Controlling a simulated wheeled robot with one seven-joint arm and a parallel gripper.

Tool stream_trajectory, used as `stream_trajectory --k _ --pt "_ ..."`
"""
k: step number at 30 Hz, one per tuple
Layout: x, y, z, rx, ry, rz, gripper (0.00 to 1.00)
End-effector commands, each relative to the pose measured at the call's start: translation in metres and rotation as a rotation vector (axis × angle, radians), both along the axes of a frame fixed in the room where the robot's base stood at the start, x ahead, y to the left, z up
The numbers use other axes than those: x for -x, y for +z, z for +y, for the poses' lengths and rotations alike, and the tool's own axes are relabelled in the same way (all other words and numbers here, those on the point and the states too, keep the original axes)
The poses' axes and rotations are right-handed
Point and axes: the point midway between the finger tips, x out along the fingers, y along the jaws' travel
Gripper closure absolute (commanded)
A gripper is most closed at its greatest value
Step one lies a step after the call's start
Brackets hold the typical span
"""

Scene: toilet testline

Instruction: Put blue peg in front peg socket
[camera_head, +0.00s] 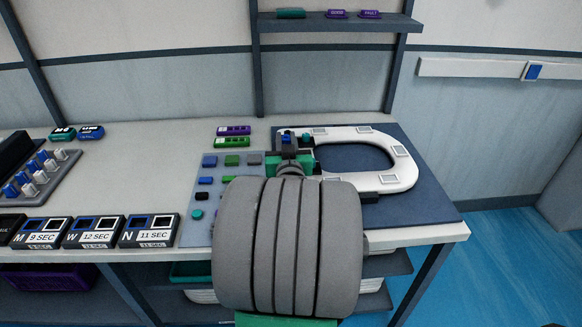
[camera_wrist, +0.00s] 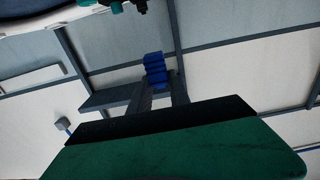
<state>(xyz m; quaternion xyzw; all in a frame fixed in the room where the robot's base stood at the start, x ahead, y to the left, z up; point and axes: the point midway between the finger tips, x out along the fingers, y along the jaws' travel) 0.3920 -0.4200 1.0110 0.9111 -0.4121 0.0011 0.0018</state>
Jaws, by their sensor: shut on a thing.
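My gripper (camera_wrist: 158,88) is shut on the blue peg (camera_wrist: 154,66), a ribbed blue piece standing out past the fingertips in the wrist view. In the head view the gripper is at the left end of the white toilet seat (camera_head: 405,172), and a bit of blue, likely the peg (camera_head: 287,135), shows at its tip. My thick grey arm hides much of this area. The front peg socket cannot be made out. In the wrist view the seat's edge (camera_wrist: 50,15) shows at the top left, with teal and dark fittings (camera_wrist: 128,5) beside it.
The seat lies on a dark blue mat (camera_head: 432,208) on the bench. A grey board of coloured buttons (camera_head: 222,175) is left of my arm. Timer boxes (camera_head: 92,232) and a rack of blue and white pegs (camera_head: 38,172) stand farther left. A shelf (camera_head: 340,22) is above.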

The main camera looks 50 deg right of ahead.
Motion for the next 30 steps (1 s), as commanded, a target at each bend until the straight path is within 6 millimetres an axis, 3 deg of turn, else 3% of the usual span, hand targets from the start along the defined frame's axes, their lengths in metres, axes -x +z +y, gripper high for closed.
stream_trajectory --k 3,7,13,17,30 --pt "-0.012 -0.035 -0.026 -0.003 0.000 0.003 1.00" --pt "-0.020 -0.055 -0.045 -0.001 0.000 -0.001 1.00" --pt "-0.027 -0.070 -0.059 0.000 0.000 0.000 1.00" --pt "-0.027 -0.096 -0.058 -0.002 0.001 -0.001 1.00" --pt "-0.027 -0.100 -0.057 0.002 0.001 -0.001 1.00"
